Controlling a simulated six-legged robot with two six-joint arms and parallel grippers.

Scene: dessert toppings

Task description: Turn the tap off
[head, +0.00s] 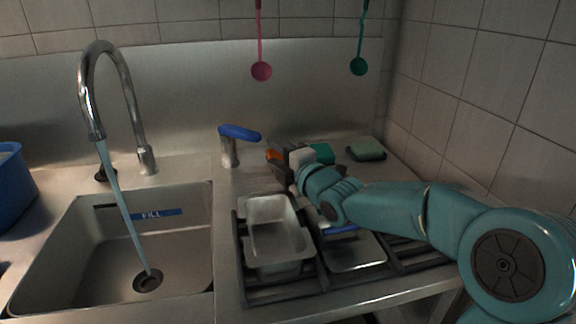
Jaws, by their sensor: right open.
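The chrome gooseneck tap (126,75) stands behind the sink at the left, and a stream of water (124,210) runs from its spout into the basin. A short metal post with a blue lever (240,132) stands on the counter to the right of the tap. The lever points to the right. My right gripper (276,164) is open, just right of and a little below the lever in the picture, apart from it. Its fingers are small and partly hidden by its own wrist. My left gripper is not in view.
The sink (60,255) has a blue "FILL" label. A green sponge (366,149) lies at the back right. Pink (261,71) and teal (358,66) ladles hang behind.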

